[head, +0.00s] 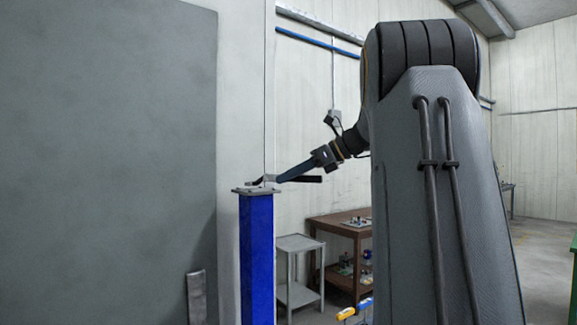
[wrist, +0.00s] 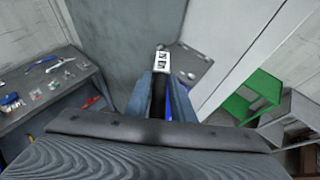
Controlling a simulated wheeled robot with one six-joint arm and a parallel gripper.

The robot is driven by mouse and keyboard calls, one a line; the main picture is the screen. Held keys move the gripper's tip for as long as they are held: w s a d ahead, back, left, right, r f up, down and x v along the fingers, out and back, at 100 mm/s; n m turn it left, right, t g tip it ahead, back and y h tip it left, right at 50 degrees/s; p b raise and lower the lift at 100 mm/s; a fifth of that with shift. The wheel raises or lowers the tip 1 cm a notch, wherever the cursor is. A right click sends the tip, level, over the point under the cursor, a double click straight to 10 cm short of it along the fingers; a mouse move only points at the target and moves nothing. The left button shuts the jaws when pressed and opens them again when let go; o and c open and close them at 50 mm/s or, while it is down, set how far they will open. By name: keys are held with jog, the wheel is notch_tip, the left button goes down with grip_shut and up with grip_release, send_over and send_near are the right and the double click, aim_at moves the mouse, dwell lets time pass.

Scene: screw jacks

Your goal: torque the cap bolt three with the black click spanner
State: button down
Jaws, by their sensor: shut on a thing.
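The black click spanner (head: 305,179) lies roughly level above the blue jack column (head: 257,255) in the head view. My gripper (head: 278,180) is shut on it from above right. In the wrist view, the spanner (wrist: 158,97) runs between the blue fingers of my gripper (wrist: 162,85), with a white label at its far end. The grey cap plate (wrist: 191,66) tops the column, and a few pale bolt heads show on it. In the head view the cap plate (head: 243,191) is edge-on. I cannot tell which bolt is three, or whether the spanner touches one.
A large grey panel (head: 110,150) stands close on the left. A small grey trolley (head: 300,243) and a brown bench (head: 342,224) are behind the column. In the wrist view, a workbench with small tools (wrist: 30,122) is left and a green stand (wrist: 238,104) right.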

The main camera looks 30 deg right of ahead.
jog(key=w+d+n+g+y+p, duration=0.1)
jog(key=w+n+p, duration=0.1)
jog(key=w+d+n+g+y+p, duration=0.1)
jog(key=d+n+g+y+p, duration=0.1)
jog(key=p, duration=0.1)
jog(key=shift+w+d+n+g, duration=0.1)
jog(key=shift+w+n+g, duration=0.2)
jog(key=shift+w+n, duration=0.1)
jog(key=shift+d+y, duration=0.2)
jog(key=shift+y, duration=0.1)
dwell(0.5)
jog(key=shift+f, duration=0.75)
dwell(0.5)
jog(key=shift+s+a+m+t+h+b, duration=0.6)
jog(key=shift+s+m+b, duration=0.2)
jog(key=shift+b, duration=0.25)
jog(key=shift+s+a+m+t+h+b, duration=0.55)
jog(key=shift+s+m+t+b, duration=0.2)
jog(key=shift+b, duration=0.3)
